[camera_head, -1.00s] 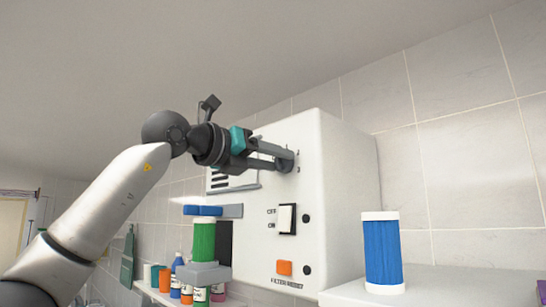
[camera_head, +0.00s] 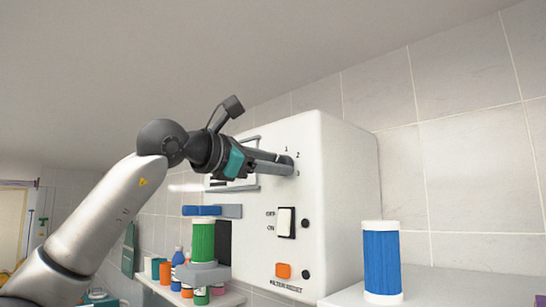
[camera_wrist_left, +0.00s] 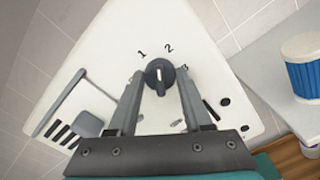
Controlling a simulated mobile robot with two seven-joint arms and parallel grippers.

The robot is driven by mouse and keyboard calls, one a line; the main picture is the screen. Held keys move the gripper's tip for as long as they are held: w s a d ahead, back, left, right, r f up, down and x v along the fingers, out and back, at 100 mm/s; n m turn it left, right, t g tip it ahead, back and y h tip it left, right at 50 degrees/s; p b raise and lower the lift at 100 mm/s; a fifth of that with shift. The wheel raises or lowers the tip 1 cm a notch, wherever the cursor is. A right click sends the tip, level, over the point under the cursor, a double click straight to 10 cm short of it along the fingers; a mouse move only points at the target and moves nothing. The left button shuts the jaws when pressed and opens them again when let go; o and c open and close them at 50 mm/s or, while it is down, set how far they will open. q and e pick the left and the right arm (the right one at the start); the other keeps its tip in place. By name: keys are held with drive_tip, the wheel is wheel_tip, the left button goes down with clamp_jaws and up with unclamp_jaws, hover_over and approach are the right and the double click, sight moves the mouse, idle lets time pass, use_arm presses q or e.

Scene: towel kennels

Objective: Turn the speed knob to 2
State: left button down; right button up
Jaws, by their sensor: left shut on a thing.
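The speed knob (camera_wrist_left: 159,76) is dark and round with a white pointer line, on the white machine's front (camera_head: 262,195). In the left wrist view the pointer aims up, between the printed 1 and 2; its exact setting is hard to tell. The printed 3 is partly covered by a finger. My left gripper (camera_head: 287,165) is shut on the knob, with one finger on each side of it in the left wrist view (camera_wrist_left: 160,74). In the head view the fingers mostly hide the knob. My right gripper is not in view.
Below the knob are an OFF/ON switch (camera_head: 286,222) and an orange button (camera_head: 283,270). A green cylinder (camera_head: 202,241) stands on a grey holder at the machine's left. A blue cylinder (camera_head: 382,262) stands on a white ledge (camera_head: 440,288) at right. Several bottles stand lower left.

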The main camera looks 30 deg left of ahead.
use_arm(q)
drive_tip(key=shift+m+p, duration=0.75)
drive_tip(key=shift+m, duration=1.45)
drive_tip(key=shift+c, duration=1.7)
unclamp_jaws()
drive_tip(key=shift+s, duration=0.15)
drive_tip(key=b+v, duration=0.4)
drive_tip(key=v, duration=1.1)
drive_tip(key=shift+a, duration=0.1)
